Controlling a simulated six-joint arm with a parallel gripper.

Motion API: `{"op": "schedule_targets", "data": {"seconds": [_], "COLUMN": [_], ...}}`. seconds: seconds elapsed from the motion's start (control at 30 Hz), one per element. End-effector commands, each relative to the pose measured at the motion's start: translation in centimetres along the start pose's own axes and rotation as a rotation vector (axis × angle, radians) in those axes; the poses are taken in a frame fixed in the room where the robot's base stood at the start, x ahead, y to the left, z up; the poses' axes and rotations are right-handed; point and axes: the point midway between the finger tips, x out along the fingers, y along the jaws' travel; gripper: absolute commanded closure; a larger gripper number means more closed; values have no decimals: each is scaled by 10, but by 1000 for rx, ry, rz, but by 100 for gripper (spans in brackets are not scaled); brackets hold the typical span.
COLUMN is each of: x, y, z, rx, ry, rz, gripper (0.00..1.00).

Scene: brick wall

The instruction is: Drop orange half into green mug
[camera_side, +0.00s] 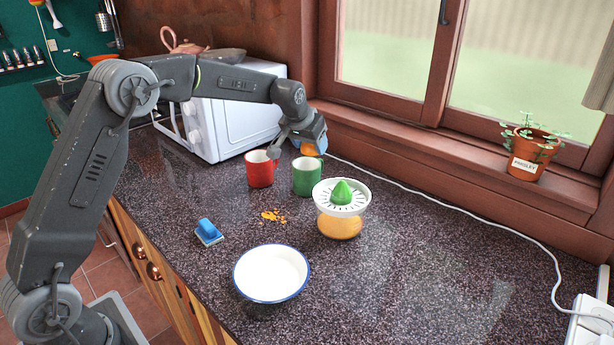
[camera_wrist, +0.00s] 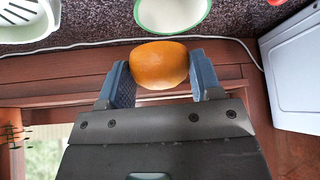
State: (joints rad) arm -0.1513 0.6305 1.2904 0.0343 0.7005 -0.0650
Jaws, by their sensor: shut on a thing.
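My gripper (camera_wrist: 160,72) is shut on the orange half (camera_wrist: 158,60), which sits between its two blue fingers in the wrist view. In the side view my gripper (camera_side: 312,141) holds the orange half (camera_side: 309,150) above the counter, just behind and above the green mug's rim. The green mug (camera_side: 307,179) stands upright on the counter. The wrist view shows the green mug (camera_wrist: 172,14) at the top edge, its pale inside visible and the orange half apart from it. The bottom of the mug's inside is not clear in either view.
A red mug (camera_side: 260,171) stands close to the left of the green mug. A citrus juicer (camera_side: 340,220) stands to its front right. A white bowl (camera_side: 271,273), a blue-handled brush (camera_side: 208,233) and orange scraps (camera_side: 273,216) lie nearer. A white microwave (camera_side: 240,115) and a cable (camera_side: 430,196) are behind.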

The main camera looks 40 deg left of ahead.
Motion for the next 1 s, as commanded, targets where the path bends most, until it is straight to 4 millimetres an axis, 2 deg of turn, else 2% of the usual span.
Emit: {"op": "schedule_targets", "data": {"seconds": [0.1,0.13,0.43,0.77,0.87,1.0], "x": [0,0,0,-6,-19,-48], "y": [0,0,0,0,0,0], "z": [0,0,0,0,-1,-1], "rx": [0,0,0,0,0,0], "ry": [1,1,0,1,3,5], "rz": [0,0,0,0,0,0], "gripper": [65,40,12,12,12,12]}}
